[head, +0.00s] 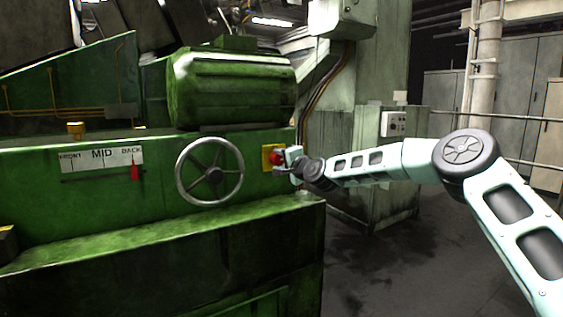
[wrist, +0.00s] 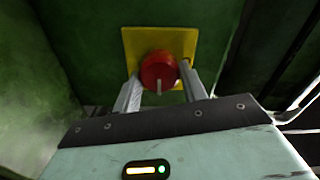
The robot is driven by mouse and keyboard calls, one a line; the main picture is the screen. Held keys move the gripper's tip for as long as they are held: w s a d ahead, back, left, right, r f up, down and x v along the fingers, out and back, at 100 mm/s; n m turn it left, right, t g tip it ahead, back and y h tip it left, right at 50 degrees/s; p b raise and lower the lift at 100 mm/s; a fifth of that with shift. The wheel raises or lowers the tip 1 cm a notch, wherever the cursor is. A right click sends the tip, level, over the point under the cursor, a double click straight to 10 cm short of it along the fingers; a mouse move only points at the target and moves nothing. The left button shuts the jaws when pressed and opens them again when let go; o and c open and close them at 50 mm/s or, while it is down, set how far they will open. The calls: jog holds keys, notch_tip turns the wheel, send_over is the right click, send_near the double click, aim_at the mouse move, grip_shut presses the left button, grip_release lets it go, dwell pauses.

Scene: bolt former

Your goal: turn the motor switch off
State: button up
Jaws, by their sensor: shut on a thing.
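The motor switch is a round red knob (wrist: 158,69) with a pale pointer mark, set on a yellow plate (wrist: 130,42) on the green machine. In the wrist view the mark points down toward my gripper. In the head view the red knob (head: 276,158) and yellow plate (head: 266,153) sit right of the handwheel, at the machine's right end. My gripper (wrist: 160,82) has one finger on each side of the knob and is shut on it. It also shows in the head view (head: 283,159), where it partly hides the switch.
A spoked handwheel (head: 209,171) stands out just left of the switch. Further left is a FRONT/MID/BACK scale (head: 101,159) with a red pointer (head: 134,171) near BACK. A green motor housing (head: 232,88) is above. Open floor (head: 400,265) lies to the right.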

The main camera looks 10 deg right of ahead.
jog(key=o, duration=1)
jog(key=shift+s+d, duration=0.1)
jog(key=v, duration=1.7)
jog(key=shift+s+b, duration=0.1)
jog(key=shift+b, duration=0.25)
